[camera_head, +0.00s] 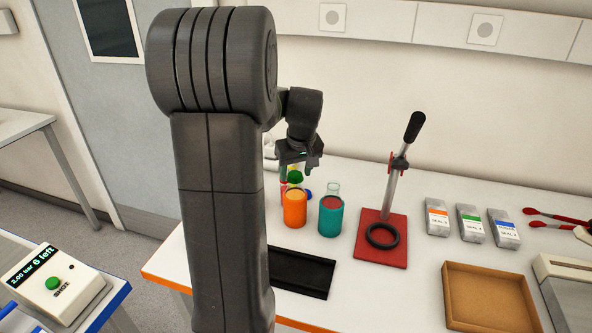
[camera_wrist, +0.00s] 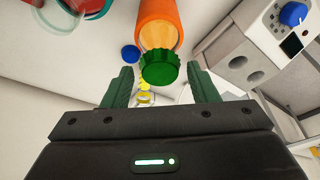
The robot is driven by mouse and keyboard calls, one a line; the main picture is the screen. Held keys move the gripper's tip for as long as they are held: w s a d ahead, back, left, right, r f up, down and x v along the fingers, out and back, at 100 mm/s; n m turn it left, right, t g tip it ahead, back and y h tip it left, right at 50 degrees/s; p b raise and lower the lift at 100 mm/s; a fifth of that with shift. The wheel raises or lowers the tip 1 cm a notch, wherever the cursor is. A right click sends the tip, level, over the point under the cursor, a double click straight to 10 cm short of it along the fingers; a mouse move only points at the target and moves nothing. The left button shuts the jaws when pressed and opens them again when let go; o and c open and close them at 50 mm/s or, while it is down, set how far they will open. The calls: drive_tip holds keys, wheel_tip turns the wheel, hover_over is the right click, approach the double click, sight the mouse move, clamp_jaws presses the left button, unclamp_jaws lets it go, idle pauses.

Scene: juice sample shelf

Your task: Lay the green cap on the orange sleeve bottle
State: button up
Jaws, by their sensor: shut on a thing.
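The orange sleeve bottle (camera_head: 295,209) stands upright on the white table, left of a teal sleeve bottle (camera_head: 331,217). The green cap (camera_head: 295,177) is at the top of the orange bottle's neck. My gripper (camera_head: 297,169) is right over that bottle, pointing down, its jaws shut on the cap. In the wrist view the ribbed green cap (camera_wrist: 160,69) is between my two green fingers (camera_wrist: 160,76) and overlaps the mouth end of the orange bottle (camera_wrist: 157,22). Whether the cap touches the bottle's rim I cannot tell.
A blue cap (camera_wrist: 130,53) and yellow pieces (camera_wrist: 145,86) lie close behind the bottle. A red-based lever press (camera_head: 367,252) stands to the right. A black tray (camera_head: 303,272) lies in front, and a brown tray (camera_head: 488,318) at front right.

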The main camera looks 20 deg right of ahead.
drive_tip(key=o, duration=1)
drive_tip(key=shift+o, duration=0.2)
drive_tip(key=shift+r, duration=0.1)
drive_tip(key=b+v, duration=0.1)
drive_tip(key=v, duration=1.2)
drive_tip(key=shift+r, duration=0.35)
drive_tip(key=shift+f, duration=0.1)
drive_tip(key=p+x, duration=0.1)
drive_tip(key=x, duration=1.2)
drive_tip(key=shift+f, duration=0.35)
drive_tip(key=shift+r, duration=0.2)
drive_tip(key=shift+s+r, duration=0.1)
